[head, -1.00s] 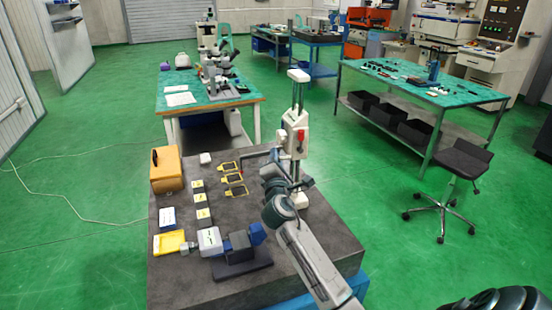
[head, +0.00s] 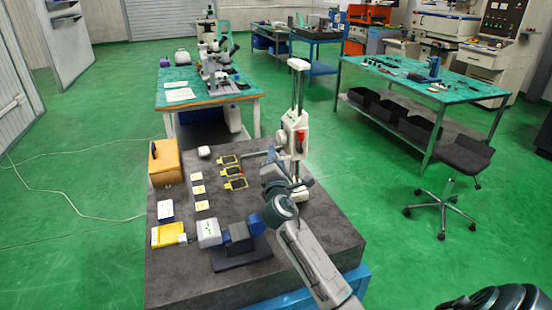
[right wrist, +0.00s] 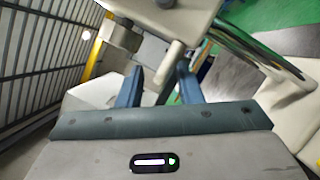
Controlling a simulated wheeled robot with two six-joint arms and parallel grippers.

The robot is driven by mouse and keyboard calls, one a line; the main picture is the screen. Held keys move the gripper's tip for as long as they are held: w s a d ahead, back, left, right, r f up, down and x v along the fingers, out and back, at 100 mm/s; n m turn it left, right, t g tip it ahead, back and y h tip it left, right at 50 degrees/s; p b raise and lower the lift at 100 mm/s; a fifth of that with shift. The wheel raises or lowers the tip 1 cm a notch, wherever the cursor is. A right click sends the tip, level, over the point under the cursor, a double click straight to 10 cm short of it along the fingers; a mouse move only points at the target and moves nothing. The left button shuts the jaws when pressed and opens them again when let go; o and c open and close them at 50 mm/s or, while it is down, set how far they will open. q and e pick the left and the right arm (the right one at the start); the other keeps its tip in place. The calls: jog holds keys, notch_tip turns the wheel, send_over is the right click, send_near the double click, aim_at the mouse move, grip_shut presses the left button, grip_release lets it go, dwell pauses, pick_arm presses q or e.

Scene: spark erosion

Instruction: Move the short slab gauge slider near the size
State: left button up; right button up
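The height gauge (head: 299,95) stands upright on the dark granite slab (head: 330,225), with a tall column on a small white base. Its white slider (head: 292,128), with a red knob, sits about mid-column. My right gripper (head: 278,165) is beside the column, left of and below the slider; its fingertips are hard to make out in the head view. In the right wrist view its two blue fingers (right wrist: 160,88) are apart, with pale gauge parts close ahead. Whether they touch anything I cannot tell.
Yellow-framed pieces (head: 232,171) and several small labelled blocks (head: 199,190) lie left of the gauge. An orange case (head: 165,163) stands at the slab's left. The slab's right front is partly clear beside my arm.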

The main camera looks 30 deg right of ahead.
jog(key=b+v, duration=0.3)
jog(key=v, duration=0.8)
